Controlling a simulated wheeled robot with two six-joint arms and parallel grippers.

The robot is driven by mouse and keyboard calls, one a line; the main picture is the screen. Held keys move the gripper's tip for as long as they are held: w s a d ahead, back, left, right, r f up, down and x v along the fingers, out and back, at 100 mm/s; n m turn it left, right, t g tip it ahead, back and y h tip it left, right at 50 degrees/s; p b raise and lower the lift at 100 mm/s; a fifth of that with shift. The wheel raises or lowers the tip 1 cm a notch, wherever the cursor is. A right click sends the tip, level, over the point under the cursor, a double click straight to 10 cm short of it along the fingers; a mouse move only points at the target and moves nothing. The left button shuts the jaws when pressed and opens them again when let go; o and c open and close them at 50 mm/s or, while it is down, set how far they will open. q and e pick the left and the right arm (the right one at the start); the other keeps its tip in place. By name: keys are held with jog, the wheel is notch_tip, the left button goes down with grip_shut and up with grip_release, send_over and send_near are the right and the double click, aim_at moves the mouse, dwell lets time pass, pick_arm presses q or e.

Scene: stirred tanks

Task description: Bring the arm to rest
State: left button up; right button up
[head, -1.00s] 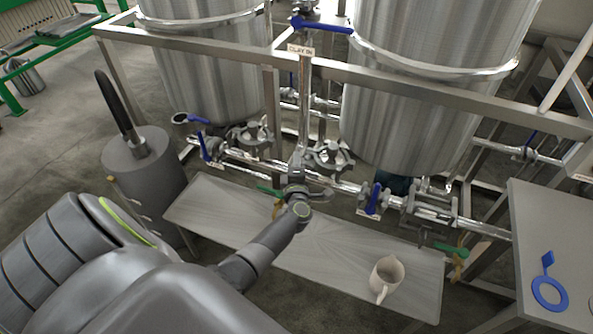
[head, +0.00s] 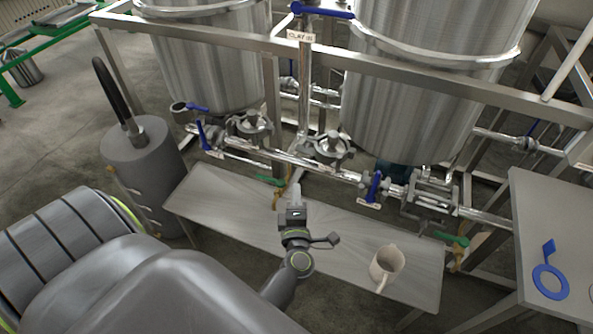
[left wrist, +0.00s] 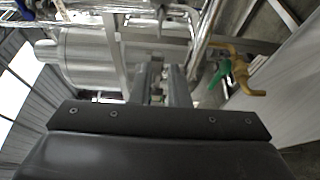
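My left gripper (head: 295,195) is in the middle of the head view, above the grey bench top, with its fingers pointing away toward the pipework. Its fingers also show in the left wrist view (left wrist: 163,85), side by side with only a narrow strip between them. No held object shows there, and I cannot tell if they are fully shut. A green-handled brass valve (head: 275,183) is just left of the fingertips in the head view. The same kind of valve (left wrist: 240,78) is right of the fingers in the wrist view, apart from them. My right gripper is not in view.
Two steel tanks (head: 212,70) with pipes and blue-handled valves (head: 374,187) are behind a frame rail. A grey cylinder (head: 150,170) stands left. A table with a blue ring (head: 550,283) is right.

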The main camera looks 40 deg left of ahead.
pick_arm(q)
jog(key=shift+f, duration=0.1)
dwell(0.4)
jog(key=s+d+f+m+g+h, duration=0.2)
jog(key=s+f+m+h, duration=0.25)
jog(key=f+m, duration=0.6)
jog(key=s+d+f+m+g+h, duration=0.2)
jog(key=s+d+f+m+h, duration=0.3)
jog(key=f, duration=1)
jog(key=s+a+f+m+g, duration=0.2)
jog(key=s+f+m+g, duration=0.1)
jog(key=s, duration=0.6)
jog(key=s+a+f+m+g, duration=0.2)
jog(key=s+f, duration=0.4)
jog(key=s, duration=0.4)
jog(key=s+a+f+m+g, duration=0.3)
jog(key=s+f+m+g, duration=0.1)
jog(key=s, duration=0.6)
jog(key=shift+f, duration=0.7)
